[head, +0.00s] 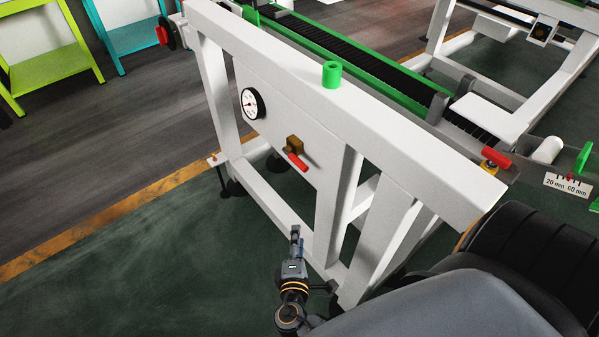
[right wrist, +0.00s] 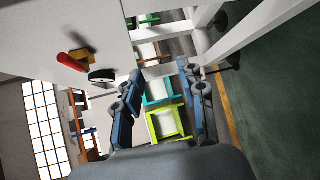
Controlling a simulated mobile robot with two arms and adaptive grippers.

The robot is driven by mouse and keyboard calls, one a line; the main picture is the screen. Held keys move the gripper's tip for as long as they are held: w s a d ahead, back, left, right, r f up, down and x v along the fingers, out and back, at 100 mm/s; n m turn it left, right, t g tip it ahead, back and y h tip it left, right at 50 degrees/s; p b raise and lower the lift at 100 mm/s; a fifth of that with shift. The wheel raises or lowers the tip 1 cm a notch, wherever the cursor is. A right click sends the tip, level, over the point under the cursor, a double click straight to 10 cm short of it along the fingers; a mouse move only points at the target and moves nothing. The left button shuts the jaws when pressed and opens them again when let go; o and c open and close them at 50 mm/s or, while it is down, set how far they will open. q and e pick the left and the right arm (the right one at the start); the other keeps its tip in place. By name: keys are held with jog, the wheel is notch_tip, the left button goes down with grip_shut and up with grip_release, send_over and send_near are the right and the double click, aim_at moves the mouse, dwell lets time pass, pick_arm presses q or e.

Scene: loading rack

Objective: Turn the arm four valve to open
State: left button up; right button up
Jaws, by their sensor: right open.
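A brass valve (head: 293,143) with a red lever (head: 299,162) is mounted on the white panel of the rack, right of and below the round gauge. The lever slants down to the right. In the right wrist view the same red lever (right wrist: 72,63) lies at the upper left, outside the jaws. A second red lever (head: 497,158) on a yellow body sits at the right end of the top beam. No label shows which is arm four. My right gripper (head: 295,237) is open and empty, below the panel valve and apart from it. My left gripper is out of view.
The white rack frame (head: 350,120) has a thick top beam and slanted legs close to my right gripper. A round gauge (head: 252,104) and a green cylinder (head: 331,75) are on it. Green floor (head: 140,270) lies open at left. Lime (head: 45,70) and turquoise shelves stand behind.

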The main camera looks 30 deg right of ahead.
aim_at(300, 168)
notch_tip(300, 168, up, 12)
jog(key=w+m+t+h, duration=0.1)
jog(key=t+h, duration=0.2)
jog(key=p+x, duration=0.2)
jog(key=x, duration=1)
jog(key=shift+s+d+r+p, duration=0.1)
jog(key=shift+r+p, duration=0.05)
jog(key=shift+p, duration=0.25)
jog(key=shift+x, duration=0.75)
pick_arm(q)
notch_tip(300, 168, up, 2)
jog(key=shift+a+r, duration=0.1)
pick_arm(e)
jog(key=shift+c, duration=0.2)
grip_shut()
